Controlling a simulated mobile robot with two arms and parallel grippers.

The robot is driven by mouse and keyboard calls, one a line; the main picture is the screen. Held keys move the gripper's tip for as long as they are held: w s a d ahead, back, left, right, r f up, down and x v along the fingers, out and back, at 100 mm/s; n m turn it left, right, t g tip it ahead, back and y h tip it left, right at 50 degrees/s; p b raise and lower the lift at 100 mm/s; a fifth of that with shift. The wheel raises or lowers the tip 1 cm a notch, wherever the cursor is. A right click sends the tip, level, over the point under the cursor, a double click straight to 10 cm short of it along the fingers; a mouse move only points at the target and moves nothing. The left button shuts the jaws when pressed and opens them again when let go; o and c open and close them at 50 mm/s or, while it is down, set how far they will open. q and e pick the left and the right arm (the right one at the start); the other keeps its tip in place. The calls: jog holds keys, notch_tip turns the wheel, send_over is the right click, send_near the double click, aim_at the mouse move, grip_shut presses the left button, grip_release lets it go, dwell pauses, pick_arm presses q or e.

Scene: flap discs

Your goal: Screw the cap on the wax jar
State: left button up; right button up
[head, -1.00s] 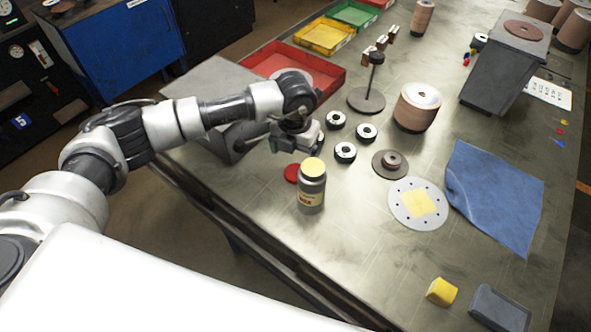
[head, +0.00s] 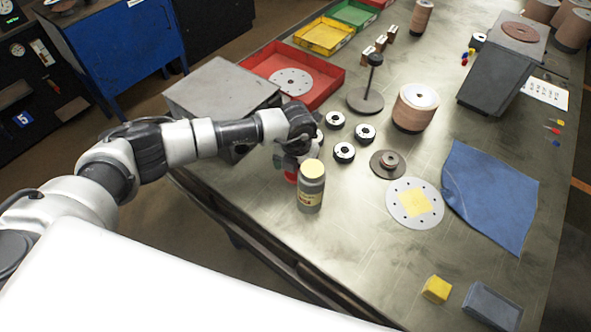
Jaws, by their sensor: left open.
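The wax jar (head: 311,190) stands upright on the metal table, a grey jar with a label and a pale yellow top surface. A red cap (head: 291,176) lies on the table just left of the jar, mostly hidden by my left gripper. My left gripper (head: 288,163) is open and points down at the cap, close beside the jar's upper left side. The fingertips are small and partly hidden, so I cannot tell whether they touch the cap. My right gripper is not in view.
Several black-rimmed rings (head: 344,152) lie just behind the jar. A perforated disc (head: 415,203) with a yellow square and a blue cloth (head: 490,198) lie to the right. A red tray (head: 325,82) and a grey box (head: 222,88) stand behind my arm.

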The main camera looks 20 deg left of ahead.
pick_arm(q)
jog(key=shift+c, duration=0.3)
jog(key=c, duration=0.9)
notch_tip(320, 180, up, 9)
jog(key=shift+f+b, duration=0.1)
jog(key=shift+b, duration=1.05)
jog(key=shift+r, duration=0.6)
